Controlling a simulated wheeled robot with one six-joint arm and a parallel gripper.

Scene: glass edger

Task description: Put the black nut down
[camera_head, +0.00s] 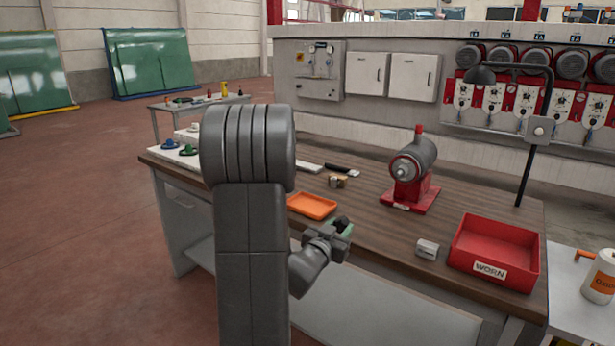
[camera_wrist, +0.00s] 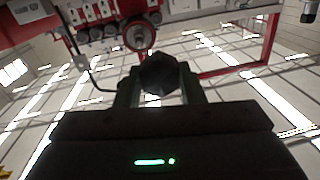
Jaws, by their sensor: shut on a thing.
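My gripper (camera_head: 340,226) is above the front edge of the wooden workbench (camera_head: 375,225), near the orange tray. In the wrist view my gripper (camera_wrist: 160,80) is shut on the black nut (camera_wrist: 160,74), a dark six-sided shape between the two fingers. In the head view the black nut (camera_head: 341,223) is a small dark shape at the fingertips, partly hidden by them. The wrist view looks upward toward the ceiling.
An orange tray (camera_head: 312,206) lies left of my gripper. A red spindle unit (camera_head: 411,175), a small grey block (camera_head: 427,249) and a red bin marked WORN (camera_head: 492,255) stand to the right. A lamp post (camera_head: 531,150) rises behind. Bare wood lies between tray and spindle.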

